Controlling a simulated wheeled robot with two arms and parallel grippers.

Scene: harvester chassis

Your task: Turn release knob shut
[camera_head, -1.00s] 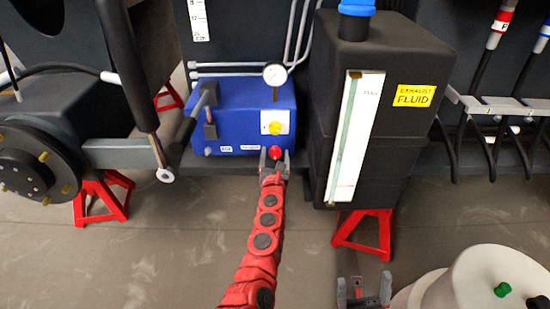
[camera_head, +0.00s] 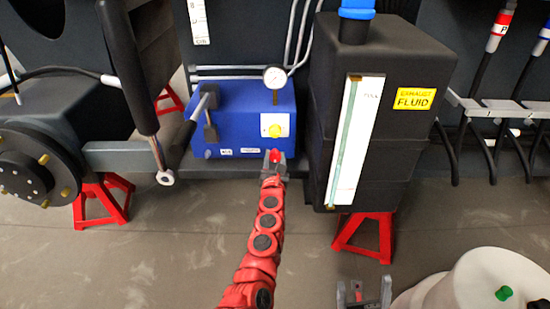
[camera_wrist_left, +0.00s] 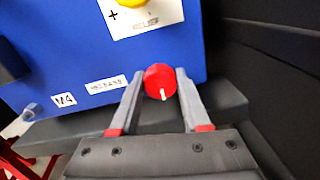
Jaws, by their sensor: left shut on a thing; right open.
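The red release knob (camera_head: 275,155) is on the lower front of the blue box (camera_head: 215,135). In the left wrist view the round red knob (camera_wrist_left: 160,82) carries a short white mark that points down. My left gripper (camera_head: 275,160) reaches it from below, and its two grey fingers (camera_wrist_left: 161,92) sit one on each side of the knob, shut on it. My right gripper (camera_head: 364,288) is open and empty at the bottom of the head view, well away from the box.
A yellow knob (camera_head: 275,130) on a white plate sits just above the red one. A pressure gauge (camera_head: 274,77) tops the box. A black exhaust fluid tank (camera_head: 420,140) stands close on the right.

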